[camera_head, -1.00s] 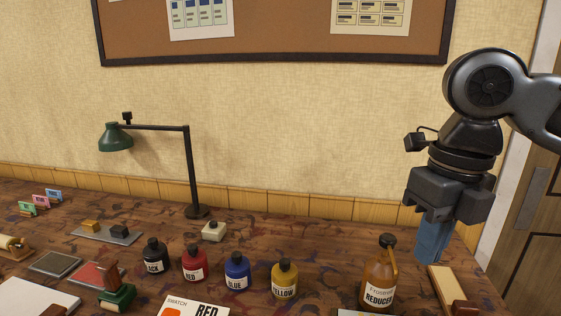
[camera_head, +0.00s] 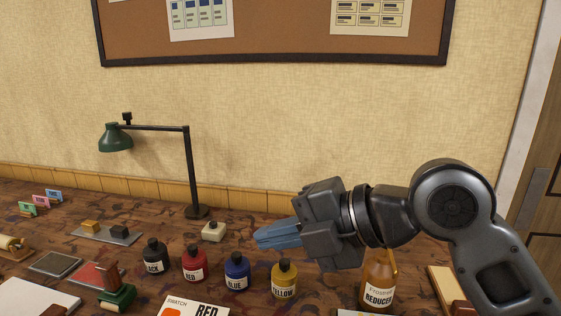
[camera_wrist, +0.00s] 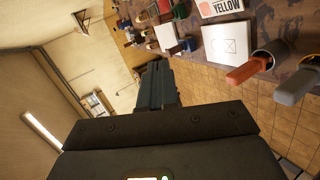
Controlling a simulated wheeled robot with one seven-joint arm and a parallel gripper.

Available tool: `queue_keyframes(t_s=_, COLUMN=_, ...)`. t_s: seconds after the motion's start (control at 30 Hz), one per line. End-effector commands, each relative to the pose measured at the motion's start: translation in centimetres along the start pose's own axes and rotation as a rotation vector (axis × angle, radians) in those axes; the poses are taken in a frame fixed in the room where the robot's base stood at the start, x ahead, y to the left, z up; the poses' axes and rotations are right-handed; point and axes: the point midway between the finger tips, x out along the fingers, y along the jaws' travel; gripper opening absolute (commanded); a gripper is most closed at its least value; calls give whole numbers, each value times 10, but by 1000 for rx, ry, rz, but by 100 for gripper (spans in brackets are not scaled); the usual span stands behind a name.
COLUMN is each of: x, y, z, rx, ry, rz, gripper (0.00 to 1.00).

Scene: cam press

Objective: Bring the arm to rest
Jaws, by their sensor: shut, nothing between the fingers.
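My gripper (camera_head: 275,236) is shut and empty. In the head view it points left, its blue fingers together, above and behind the blue and yellow ink bottles as seen in the picture. My arm reaches in from the lower right and hides part of the reducer bottle (camera_head: 378,287). In the wrist view the closed fingers (camera_wrist: 155,82) show at the middle, with nothing between them.
Black (camera_head: 155,257), red (camera_head: 194,264), blue (camera_head: 237,272) and yellow (camera_head: 285,280) ink bottles stand in a row on the table. A green desk lamp (camera_head: 190,170) stands behind, left of my gripper. A small pale block (camera_head: 213,232) lies near its base.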

Motion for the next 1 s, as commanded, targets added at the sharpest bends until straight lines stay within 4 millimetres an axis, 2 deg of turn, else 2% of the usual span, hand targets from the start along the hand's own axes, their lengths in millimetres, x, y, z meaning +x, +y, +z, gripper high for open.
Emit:
queue_keyframes(t_s=0.1, x=10, y=6, z=-8, rx=192, ry=-20, rz=157, gripper=0)
queue_keyframes(t_s=0.23, x=14, y=6, z=-10, rx=407, ry=-49, rz=311, gripper=0)
queue_keyframes(t_s=0.37, x=14, y=-5, z=-11, rx=623, ry=-80, rz=451, gripper=0)
queue_keyframes(t_s=0.47, x=11, y=-20, z=-12, rx=787, ry=-108, rz=547, gripper=0)
queue_keyframes(t_s=0.57, x=7, y=-41, z=-13, rx=946, ry=-142, rz=636, gripper=0)
queue_keyframes(t_s=0.77, x=-6, y=-97, z=-25, rx=1236, ry=-228, rz=790, gripper=0)
queue_keyframes(t_s=1.0, x=-34, y=-176, z=-55, rx=1508, ry=-361, rz=933, gripper=0)
